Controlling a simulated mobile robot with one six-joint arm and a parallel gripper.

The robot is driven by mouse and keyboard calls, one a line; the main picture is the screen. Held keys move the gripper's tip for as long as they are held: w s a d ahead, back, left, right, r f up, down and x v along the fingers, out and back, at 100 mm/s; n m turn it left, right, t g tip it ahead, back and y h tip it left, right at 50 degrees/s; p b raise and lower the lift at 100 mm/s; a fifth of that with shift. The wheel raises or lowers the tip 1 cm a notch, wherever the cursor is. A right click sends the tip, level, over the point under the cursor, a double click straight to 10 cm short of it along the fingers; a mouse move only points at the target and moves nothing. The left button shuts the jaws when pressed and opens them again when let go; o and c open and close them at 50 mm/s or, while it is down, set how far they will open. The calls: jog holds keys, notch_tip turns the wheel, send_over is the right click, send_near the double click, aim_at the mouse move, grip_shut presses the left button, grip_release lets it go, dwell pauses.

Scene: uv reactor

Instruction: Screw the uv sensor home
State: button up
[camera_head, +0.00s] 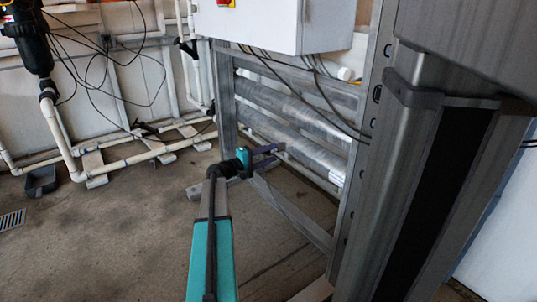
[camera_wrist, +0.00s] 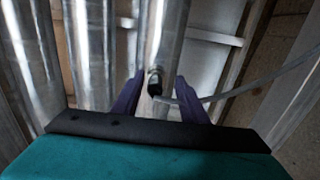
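The uv sensor (camera_wrist: 154,86) is a small black piece with a metallic collar, on the side of a shiny metal reactor tube (camera_wrist: 160,35) in the wrist view. How deep it sits in its port cannot be told. My gripper (camera_wrist: 159,78) has its two purple fingers on either side of the sensor, with visible gaps between, so it is open and empty. In the head view my gripper (camera_head: 270,151) is in front of the lower metal tubes in the frame; the sensor cannot be made out there.
A grey cable (camera_wrist: 245,88) runs from near the sensor to the right. The metal frame post (camera_head: 362,150) stands right of my arm. A white cabinet (camera_head: 265,25) hangs above the tubes with loose cables below it. White pipes (camera_head: 130,158) run along the floor at left.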

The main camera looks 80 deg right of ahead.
jog(key=shift+w+r, duration=0.1)
jog(key=shift+w, duration=0.1)
jog(key=shift+w+a+r+p, duration=0.1)
jog(key=shift+w+a+p, duration=0.15)
jog(key=shift+w+p, duration=0.1)
jog(key=p+v, duration=0.5)
jog(key=v, duration=0.7)
jog(key=shift+w+a, duration=0.2)
jog(key=shift+a, duration=0.15)
